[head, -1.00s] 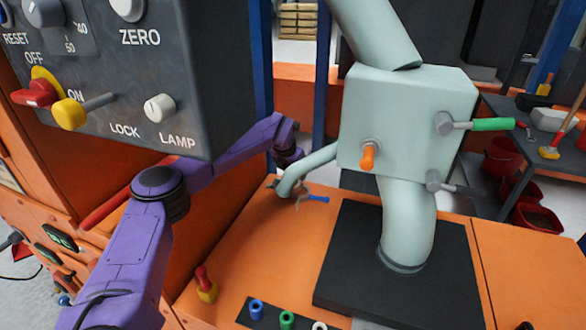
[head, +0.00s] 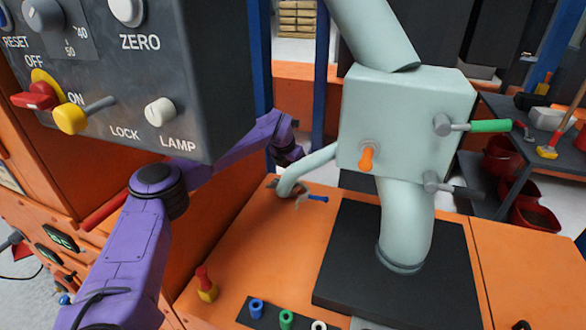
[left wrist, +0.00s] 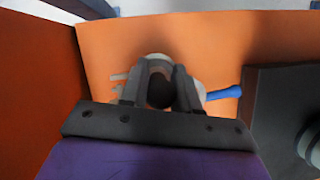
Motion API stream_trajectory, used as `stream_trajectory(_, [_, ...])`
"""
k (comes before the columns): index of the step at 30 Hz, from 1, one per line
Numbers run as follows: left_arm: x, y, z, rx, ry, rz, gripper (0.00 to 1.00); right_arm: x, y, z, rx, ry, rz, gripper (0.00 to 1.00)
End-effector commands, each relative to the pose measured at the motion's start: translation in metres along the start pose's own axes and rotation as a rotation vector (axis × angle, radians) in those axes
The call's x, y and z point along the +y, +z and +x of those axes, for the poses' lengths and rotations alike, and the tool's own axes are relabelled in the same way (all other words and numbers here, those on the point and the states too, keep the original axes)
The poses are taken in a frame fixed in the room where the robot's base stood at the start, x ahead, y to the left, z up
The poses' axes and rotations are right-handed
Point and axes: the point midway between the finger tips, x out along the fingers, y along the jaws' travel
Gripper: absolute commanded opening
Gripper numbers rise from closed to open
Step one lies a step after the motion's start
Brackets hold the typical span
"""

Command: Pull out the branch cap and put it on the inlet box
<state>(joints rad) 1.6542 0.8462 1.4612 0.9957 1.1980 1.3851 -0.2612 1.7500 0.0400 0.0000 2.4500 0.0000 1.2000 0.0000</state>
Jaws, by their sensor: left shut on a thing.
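My left gripper (left wrist: 165,72) is at the low end of the pale branch pipe (head: 308,168), beside the orange bench surface. In the left wrist view its two dark fingers are closed around a dark round thing (left wrist: 160,93), which appears to be the branch cap. A pale ring (left wrist: 155,58) shows just beyond the fingers. In the head view the fingertips and cap are hidden behind the pipe and wrist. A pale box (head: 405,115) with an orange knob stands right of the pipe; I cannot tell whether it is the inlet box. My right gripper is not in view.
A blue-handled lever (head: 317,198) sits close to the pipe's low end. A dark control panel (head: 180,80) overhangs my left arm. A green handle (head: 490,125) sticks out from the pale box.

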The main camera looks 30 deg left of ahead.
Motion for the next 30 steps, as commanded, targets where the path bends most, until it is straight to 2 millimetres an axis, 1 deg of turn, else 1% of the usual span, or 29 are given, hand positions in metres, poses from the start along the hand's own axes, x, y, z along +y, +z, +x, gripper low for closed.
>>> stream_trajectory(8, [0.0,0.002,-0.005,-0.002,-0.001,0.0,0.0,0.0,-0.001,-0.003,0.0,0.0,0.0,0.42])
stream_trajectory(27, [0.0,0.014,-0.033,-0.001,0.0,0.0,0.0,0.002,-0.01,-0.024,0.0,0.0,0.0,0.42])
stream_trajectory(30, [0.0,0.015,-0.035,-0.001,0.0,0.0,0.0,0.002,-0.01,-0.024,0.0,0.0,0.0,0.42])
